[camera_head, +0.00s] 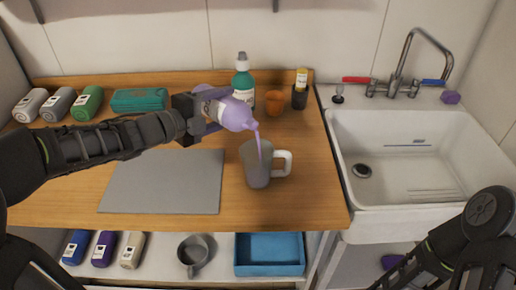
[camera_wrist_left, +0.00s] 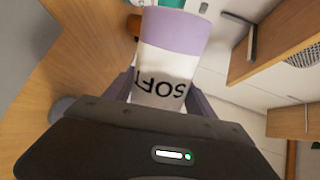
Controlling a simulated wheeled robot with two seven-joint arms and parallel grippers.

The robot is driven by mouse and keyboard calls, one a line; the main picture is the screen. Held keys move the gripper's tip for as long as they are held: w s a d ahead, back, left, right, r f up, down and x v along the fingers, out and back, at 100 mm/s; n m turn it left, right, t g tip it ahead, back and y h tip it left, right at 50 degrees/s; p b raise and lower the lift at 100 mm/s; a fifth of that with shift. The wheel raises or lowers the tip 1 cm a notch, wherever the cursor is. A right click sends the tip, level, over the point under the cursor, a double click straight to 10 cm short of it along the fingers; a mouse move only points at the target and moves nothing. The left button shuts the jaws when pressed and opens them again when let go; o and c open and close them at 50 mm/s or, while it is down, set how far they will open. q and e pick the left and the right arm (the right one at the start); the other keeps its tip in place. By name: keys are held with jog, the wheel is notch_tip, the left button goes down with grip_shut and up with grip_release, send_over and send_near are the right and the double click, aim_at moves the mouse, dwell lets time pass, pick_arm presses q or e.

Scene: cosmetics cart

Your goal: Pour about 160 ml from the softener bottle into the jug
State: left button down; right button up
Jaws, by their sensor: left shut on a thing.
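The purple softener bottle (camera_head: 233,112) is held tilted above the counter, its neck pointing down and to the right. A purple stream runs from its mouth into the grey jug (camera_head: 257,172), which stands upright on the wood with its pale handle to the right. My left gripper (camera_head: 207,112) is shut on the bottle. In the left wrist view the bottle (camera_wrist_left: 172,60) shows its white label with "SOFT" between the fingers. The liquid level inside the jug cannot be made out. My right arm shows at the lower right, but its fingertips cannot be made out.
A green bottle (camera_head: 243,80), an orange cup (camera_head: 275,104) and a dark holder (camera_head: 299,97) stand behind the jug. A grey mat (camera_head: 163,182) lies to the left. The sink (camera_head: 420,150) is at the right. A blue tray (camera_head: 270,254) sits on the shelf below.

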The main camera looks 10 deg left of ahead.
pick_arm(q)
jog(key=shift+r, duration=0.25)
dwell(0.7)
jog(key=shift+s+d+m+y+b, duration=0.15)
jog(key=shift+m+y+b, duration=0.15)
jog(key=shift+m+b, duration=0.8)
dwell(1.7)
jog(key=shift+r+b, duration=0.2)
jog(key=shift+b, duration=0.1)
jog(key=shift+n+p, duration=0.3)
jog(key=shift+p, duration=0.05)
jog(key=n+p, duration=0.1)
jog(key=p, duration=0.2)
jog(key=shift+r, duration=0.4)
notch_tip(320, 180, down, 2)
jog(key=shift+f+n, duration=0.15)
jog(key=shift+n, duration=0.55)
jog(key=shift+w+f+h, duration=0.2)
jog(key=shift+f+h, duration=0.1)
jog(key=shift+h, duration=0.2)
